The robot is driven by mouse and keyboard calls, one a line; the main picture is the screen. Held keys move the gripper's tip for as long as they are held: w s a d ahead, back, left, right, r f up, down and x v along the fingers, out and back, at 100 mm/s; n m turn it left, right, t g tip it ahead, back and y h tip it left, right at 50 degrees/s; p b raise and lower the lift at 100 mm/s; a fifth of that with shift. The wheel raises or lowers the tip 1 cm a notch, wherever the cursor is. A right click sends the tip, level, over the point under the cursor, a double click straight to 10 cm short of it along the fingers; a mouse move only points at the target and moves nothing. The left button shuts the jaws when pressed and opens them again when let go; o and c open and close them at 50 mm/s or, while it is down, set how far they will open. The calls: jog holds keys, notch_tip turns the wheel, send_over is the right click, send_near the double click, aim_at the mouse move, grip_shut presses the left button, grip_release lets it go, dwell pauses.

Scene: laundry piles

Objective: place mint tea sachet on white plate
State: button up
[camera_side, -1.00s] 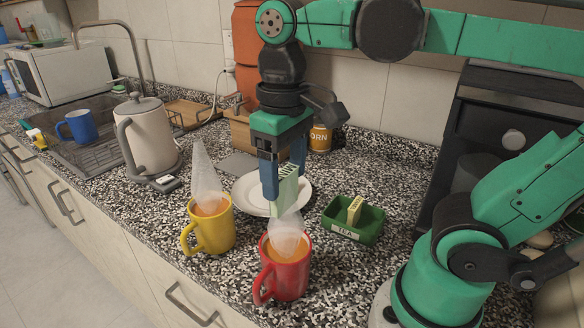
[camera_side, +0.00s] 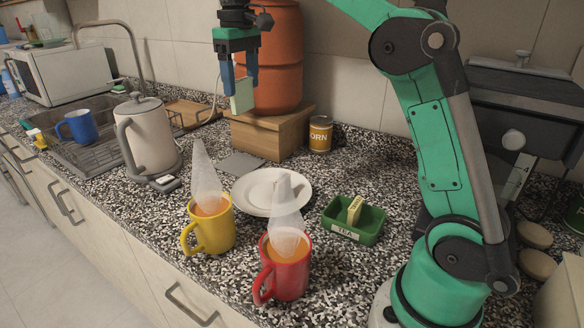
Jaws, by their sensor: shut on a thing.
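My gripper (camera_side: 238,88) is raised high above the counter, in front of the orange container. It is shut on a pale green sachet (camera_side: 242,97), which hangs upright between the fingers.
A yellow mug (camera_side: 212,232) and a red mug (camera_side: 287,272), each with a translucent cone, stand in front of the plate. The orange container (camera_side: 278,60) sits on a wooden box (camera_side: 265,138) behind. A corn can (camera_side: 320,135) and a kettle (camera_side: 150,140) stand nearby.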

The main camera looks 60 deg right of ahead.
jog(key=d, duration=0.2)
jog(key=w+d+f, duration=0.2)
jog(key=d, duration=0.1)
jog(key=shift+w+d, duration=0.15)
jog(key=shift+d, duration=0.2)
jog(key=shift+w+d+f, duration=0.15)
jog(key=shift+d+f, duration=0.2)
jog(key=shift+d, duration=0.05)
notch_tip(320, 180, down, 20)
jog(key=shift+r, duration=0.15)
jog(key=o, duration=1.2)
